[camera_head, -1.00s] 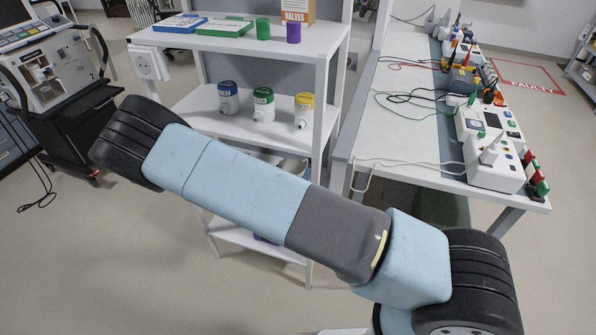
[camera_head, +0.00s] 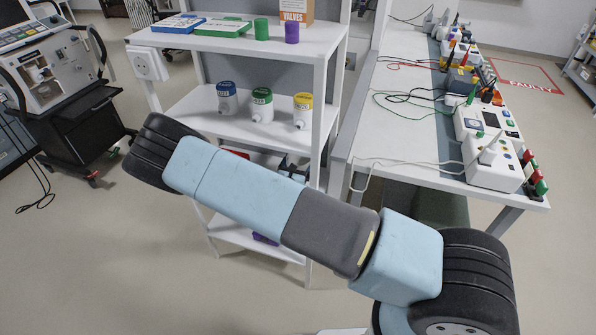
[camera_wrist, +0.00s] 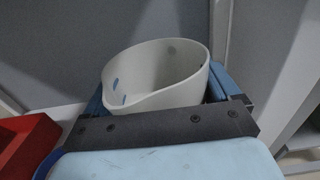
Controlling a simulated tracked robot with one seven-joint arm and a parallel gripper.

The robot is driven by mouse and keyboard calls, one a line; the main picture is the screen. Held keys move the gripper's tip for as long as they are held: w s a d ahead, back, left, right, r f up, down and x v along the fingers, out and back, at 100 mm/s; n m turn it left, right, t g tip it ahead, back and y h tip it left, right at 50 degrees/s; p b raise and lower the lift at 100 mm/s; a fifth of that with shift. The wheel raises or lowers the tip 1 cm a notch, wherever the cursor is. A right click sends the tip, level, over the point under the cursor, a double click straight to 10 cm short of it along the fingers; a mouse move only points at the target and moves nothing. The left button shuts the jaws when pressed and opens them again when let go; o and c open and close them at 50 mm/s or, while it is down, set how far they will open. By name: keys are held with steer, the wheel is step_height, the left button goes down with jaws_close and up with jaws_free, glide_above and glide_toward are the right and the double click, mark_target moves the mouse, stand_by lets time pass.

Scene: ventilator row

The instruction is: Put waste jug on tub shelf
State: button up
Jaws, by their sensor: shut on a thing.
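The waste jug (camera_wrist: 155,78) is a white, open-topped vessel with a pouring lip, seen from above in the wrist view. My gripper (camera_wrist: 160,92) is shut on it, with blue fingers on its left and right sides. Part of my gripper also shows in the head view (camera_head: 293,169), within the lower bay of the white rack; my arm hides most of it and the jug. A red open box or tub (camera_wrist: 27,142) is to the left of the jug. It shows as a red sliver in the head view (camera_head: 236,153). Whether the jug's base touches the shelf is hidden.
The rack's middle shelf (camera_head: 190,109) holds blue (camera_head: 227,98), green (camera_head: 262,105) and yellow-lidded (camera_head: 303,110) canisters. A rack post (camera_head: 319,150) stands close to my gripper's right. A bench (camera_head: 400,140) with devices and cables is on the right.

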step_height(320, 180, down, 3)
steer(key=shift+f, duration=0.15)
steer(key=shift+w+d+f, duration=0.1)
steer(key=shift+w+f, duration=0.1)
steer(key=shift+f, duration=0.1)
steer(key=o, duration=0.8)
steer(key=v, duration=1.2)
steer(key=shift+r, duration=0.1)
